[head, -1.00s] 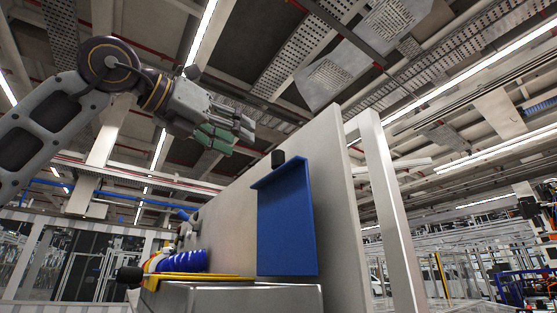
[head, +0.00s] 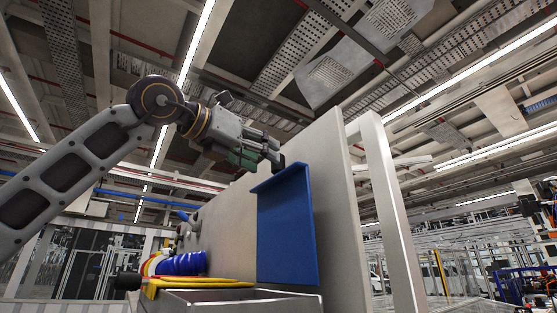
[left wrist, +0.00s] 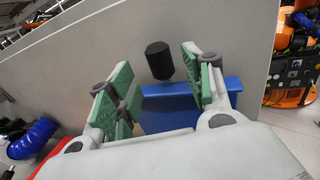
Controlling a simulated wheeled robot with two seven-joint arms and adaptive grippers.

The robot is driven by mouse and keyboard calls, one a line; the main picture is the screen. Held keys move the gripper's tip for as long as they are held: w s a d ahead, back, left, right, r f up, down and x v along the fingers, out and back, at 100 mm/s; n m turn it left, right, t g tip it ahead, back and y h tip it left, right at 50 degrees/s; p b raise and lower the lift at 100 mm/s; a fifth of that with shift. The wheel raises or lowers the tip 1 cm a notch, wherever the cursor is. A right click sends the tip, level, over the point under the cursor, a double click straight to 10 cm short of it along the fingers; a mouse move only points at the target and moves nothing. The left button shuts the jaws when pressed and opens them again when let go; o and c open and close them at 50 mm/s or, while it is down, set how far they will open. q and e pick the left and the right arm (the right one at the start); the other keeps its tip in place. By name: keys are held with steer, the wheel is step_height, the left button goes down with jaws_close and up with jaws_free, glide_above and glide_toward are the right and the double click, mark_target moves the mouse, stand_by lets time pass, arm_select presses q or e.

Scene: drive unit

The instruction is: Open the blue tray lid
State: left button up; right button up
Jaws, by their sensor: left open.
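The blue tray lid (head: 287,228) stands upright against the grey panel, with a bent lip along its top edge. It also shows in the left wrist view (left wrist: 180,110). A black knob (left wrist: 158,60) rises above its top edge. In the head view, the fingertips partly cover the knob. My left gripper (head: 262,155) is open just above the lid's top edge. In the left wrist view, its green-padded fingers (left wrist: 158,72) stand on either side of the knob, apart from it. My right gripper is not in view.
The grey panel (head: 335,190) rises behind the lid, with a metal post (head: 390,215) to its right. An open metal tray (head: 235,300) lies below the lid. A yellow piece (head: 195,283) and blue ribbed parts (head: 182,263) sit at the left of the lid.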

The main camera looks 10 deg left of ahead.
mark_target(278, 175)
arm_select(q)
steer(key=shift+p+x, duration=1.05)
steer(key=shift+x, duration=2.2)
steer(key=shift+c, duration=0.3)
jaws_close()
